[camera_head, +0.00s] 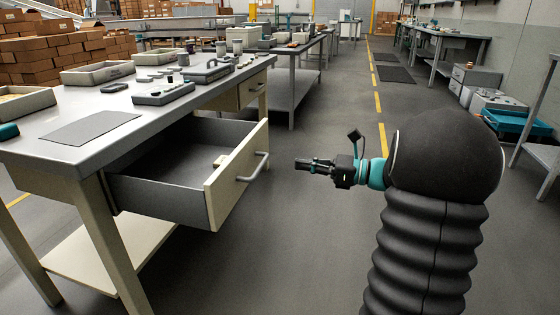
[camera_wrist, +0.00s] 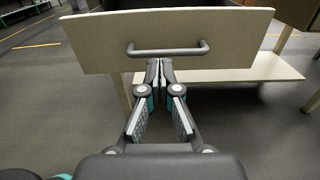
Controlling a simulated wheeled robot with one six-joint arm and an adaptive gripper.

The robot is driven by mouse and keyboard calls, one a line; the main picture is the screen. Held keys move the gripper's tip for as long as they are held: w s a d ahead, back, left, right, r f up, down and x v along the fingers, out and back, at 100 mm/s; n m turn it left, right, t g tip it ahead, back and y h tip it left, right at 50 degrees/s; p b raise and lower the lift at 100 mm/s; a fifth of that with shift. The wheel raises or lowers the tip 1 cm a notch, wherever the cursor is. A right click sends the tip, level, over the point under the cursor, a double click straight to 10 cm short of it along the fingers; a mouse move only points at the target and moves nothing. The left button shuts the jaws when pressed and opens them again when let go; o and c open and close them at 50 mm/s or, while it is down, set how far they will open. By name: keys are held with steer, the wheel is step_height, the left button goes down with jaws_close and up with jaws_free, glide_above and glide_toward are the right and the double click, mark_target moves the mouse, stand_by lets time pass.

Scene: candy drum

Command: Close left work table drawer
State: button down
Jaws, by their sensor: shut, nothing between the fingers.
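The left work table (camera_head: 150,122) stands at the left in the head view.
A second drawer (camera_head: 245,93) farther along the same table looks shut. Trays and tools cover the tabletop. Open floor (camera_head: 330,240) lies right of the drawer. More benches (camera_head: 445,50) stand along the right wall.

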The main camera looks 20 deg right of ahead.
mark_target(245, 156)
steer(key=x, duration=1.3)
steer(key=shift+a+b, duration=0.15)
steer(key=shift+b, duration=0.25)
steer(key=shift+w, duration=0.1)
